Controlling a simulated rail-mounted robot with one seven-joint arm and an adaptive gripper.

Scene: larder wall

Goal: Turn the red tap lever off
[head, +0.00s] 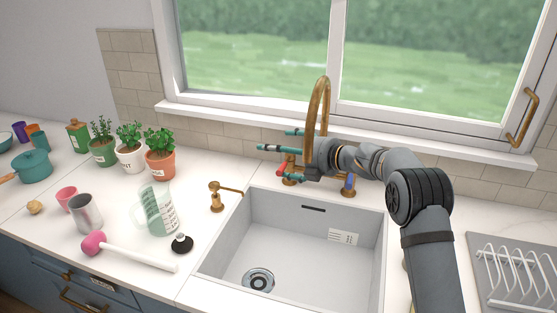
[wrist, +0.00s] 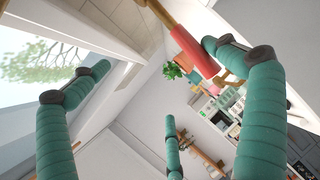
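The red tap lever (head: 282,169) shows at the left of the brass tap's base, below my gripper in the head view. In the wrist view the red lever (wrist: 195,53) points down and right from a brass stem, close beside the right finger's bent tip; I cannot tell whether they touch. My gripper (head: 274,141) has teal fingers spread apart, open and holding nothing, pointing left in front of the tap spout (head: 319,100). Part of the tap base is hidden behind my gripper. The blue lever (head: 349,184) is at the right.
The sink (head: 220,262) is below, with a brass soap dispenser (head: 216,197) at its left. A measuring jug (head: 160,210), a black plug (head: 181,244) and potted herbs (head: 160,153) stand on the left counter. The window sill (head: 230,120) is close behind; a dish rack (head: 515,275) is at right.

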